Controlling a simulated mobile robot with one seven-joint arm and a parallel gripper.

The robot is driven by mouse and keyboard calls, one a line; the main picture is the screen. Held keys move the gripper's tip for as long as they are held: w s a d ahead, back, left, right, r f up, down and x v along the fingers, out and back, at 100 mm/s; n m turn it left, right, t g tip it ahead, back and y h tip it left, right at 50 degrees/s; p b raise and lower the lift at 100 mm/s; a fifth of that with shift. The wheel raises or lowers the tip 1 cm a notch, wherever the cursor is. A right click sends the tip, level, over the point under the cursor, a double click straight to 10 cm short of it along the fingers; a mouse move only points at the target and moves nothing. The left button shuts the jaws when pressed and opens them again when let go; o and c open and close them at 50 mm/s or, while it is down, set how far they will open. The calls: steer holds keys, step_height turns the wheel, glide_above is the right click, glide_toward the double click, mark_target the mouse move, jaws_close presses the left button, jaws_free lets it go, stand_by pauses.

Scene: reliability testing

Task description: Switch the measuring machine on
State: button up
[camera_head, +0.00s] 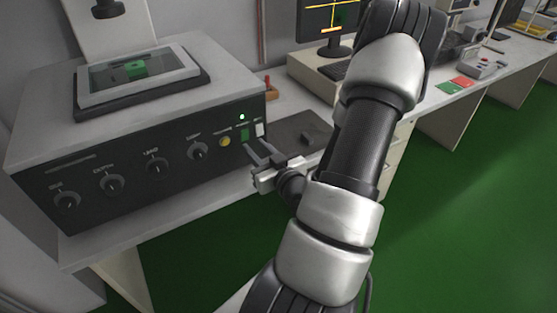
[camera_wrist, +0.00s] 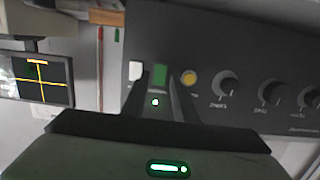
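The measuring machine (camera_head: 140,165) is a grey-topped box with a dark front panel on the left bench. Its panel carries several knobs, a yellow button (camera_head: 225,141), a green button (camera_head: 245,135) and a white switch (camera_head: 260,129). A small green lamp (camera_head: 242,117) above the green button is lit. The wrist view shows the panel upside down, with the green button (camera_wrist: 160,75) between the white switch (camera_wrist: 135,70) and the yellow button (camera_wrist: 189,77). My gripper (camera_head: 259,150) is open and empty, its fingers pointing at the panel near the green button. I cannot tell whether they touch it.
A framed glass stage (camera_head: 140,73) with a green piece sits on top of the machine. A monitor (camera_head: 330,20) with yellow cross lines stands behind my arm. A dark plate (camera_head: 300,135) lies on the bench right of the machine. Green floor is clear at right.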

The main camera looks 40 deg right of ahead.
steer(key=p+v, duration=0.9)
steer(key=v, duration=0.4)
steer(key=shift+s+a+p, duration=0.15)
steer(key=shift+a+p, duration=0.1)
steer(key=shift+p, duration=0.05)
